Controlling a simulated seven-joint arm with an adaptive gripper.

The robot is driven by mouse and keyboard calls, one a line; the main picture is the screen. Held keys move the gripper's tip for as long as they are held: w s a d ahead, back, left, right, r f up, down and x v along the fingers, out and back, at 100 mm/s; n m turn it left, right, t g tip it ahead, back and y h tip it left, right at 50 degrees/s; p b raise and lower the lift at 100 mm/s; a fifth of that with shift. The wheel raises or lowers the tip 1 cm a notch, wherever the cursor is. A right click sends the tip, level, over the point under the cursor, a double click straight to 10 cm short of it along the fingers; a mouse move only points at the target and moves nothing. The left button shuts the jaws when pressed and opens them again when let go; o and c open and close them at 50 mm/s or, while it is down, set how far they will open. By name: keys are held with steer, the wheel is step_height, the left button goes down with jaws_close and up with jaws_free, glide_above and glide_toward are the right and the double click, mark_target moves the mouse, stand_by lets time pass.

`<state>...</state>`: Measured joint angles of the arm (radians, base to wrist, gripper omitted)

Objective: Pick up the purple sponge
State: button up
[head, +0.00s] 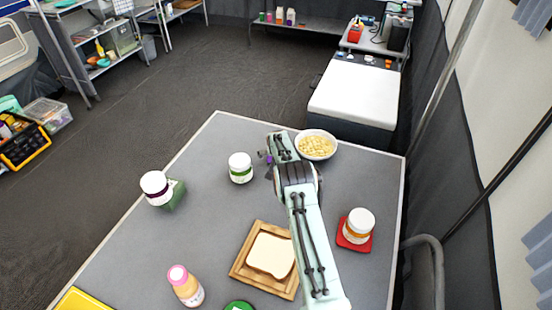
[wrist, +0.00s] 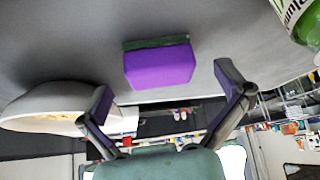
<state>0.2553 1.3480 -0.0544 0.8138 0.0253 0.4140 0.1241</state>
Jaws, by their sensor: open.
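The purple sponge (wrist: 160,66), with a dark green layer along one side, rests on the grey table in the wrist view. My gripper (wrist: 164,82) is open, with one finger to the left of the sponge and one to the right. Gaps show between the sponge and both fingers in the picture, and nothing is held. In the head view my gripper (head: 268,158) is at the far part of the table, between a white jar and a bowl. There my arm mostly hides the sponge, and I cannot tell whether the small purple patch is sponge or finger.
A bowl of pale pieces (head: 316,145) stands close right of my gripper, and a green-labelled jar (head: 240,168) close left. Another jar (head: 155,188) stands by a green block. A bread board (head: 240,268), a bottle (head: 185,287) and a jar on a red base (head: 357,227) are nearer.

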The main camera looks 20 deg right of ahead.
steer(key=shift+w+f, duration=0.15)
steer(key=shift+f, duration=0.2)
steer(key=c, duration=1)
